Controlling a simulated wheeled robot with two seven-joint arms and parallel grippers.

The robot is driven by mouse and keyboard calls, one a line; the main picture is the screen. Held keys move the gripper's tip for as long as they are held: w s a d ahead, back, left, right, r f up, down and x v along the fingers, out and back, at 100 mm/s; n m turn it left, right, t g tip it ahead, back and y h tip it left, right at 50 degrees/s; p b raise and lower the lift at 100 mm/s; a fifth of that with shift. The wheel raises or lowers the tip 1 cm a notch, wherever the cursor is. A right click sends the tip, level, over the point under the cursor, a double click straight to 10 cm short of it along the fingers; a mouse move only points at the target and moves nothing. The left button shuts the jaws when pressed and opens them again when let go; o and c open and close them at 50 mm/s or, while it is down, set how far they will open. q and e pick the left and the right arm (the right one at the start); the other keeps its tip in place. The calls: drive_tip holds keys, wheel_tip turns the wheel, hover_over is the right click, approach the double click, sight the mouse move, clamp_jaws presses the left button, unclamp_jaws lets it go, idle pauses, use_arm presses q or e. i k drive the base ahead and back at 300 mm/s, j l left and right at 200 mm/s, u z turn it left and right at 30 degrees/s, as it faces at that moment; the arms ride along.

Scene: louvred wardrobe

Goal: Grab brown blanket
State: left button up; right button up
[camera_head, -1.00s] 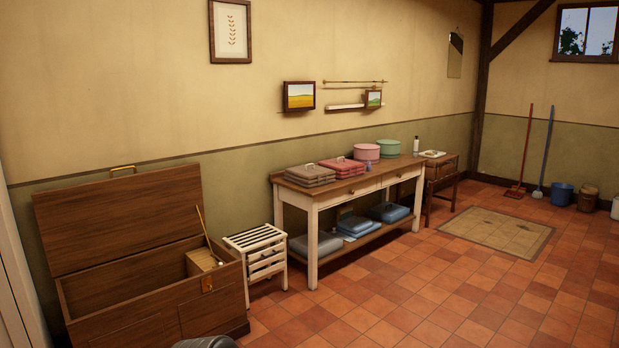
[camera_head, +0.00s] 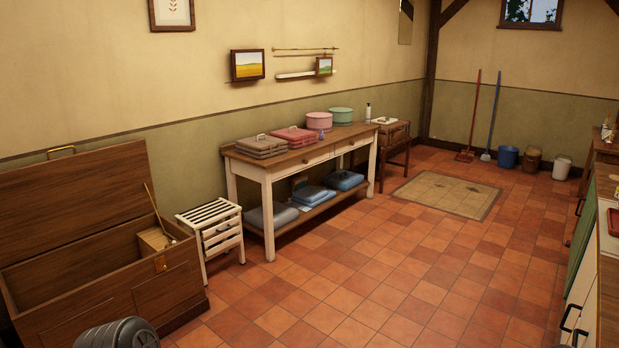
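A folded brown blanket stack (camera_head: 261,146) with a handle-like strap on top lies on the left end of the long table (camera_head: 268,172). A similar red folded stack (camera_head: 294,135) lies just right of it. Grey and blue folded items (camera_head: 271,215) lie on the table's lower shelf. Neither of my grippers shows; only a dark grey rounded part, probably mine, shows at the bottom left.
An open wooden chest (camera_head: 171,285) and a white slatted rack (camera_head: 213,232) stand left of the table. A counter (camera_head: 609,235) runs along the right edge. The tiled floor between is clear, with a mat (camera_head: 446,196) farther back.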

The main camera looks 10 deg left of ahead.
sight(262, 146)
drive_tip(key=i, duration=5.55)
drive_tip(key=i+u, duration=0.15)
drive_tip(key=i, duration=0.15)
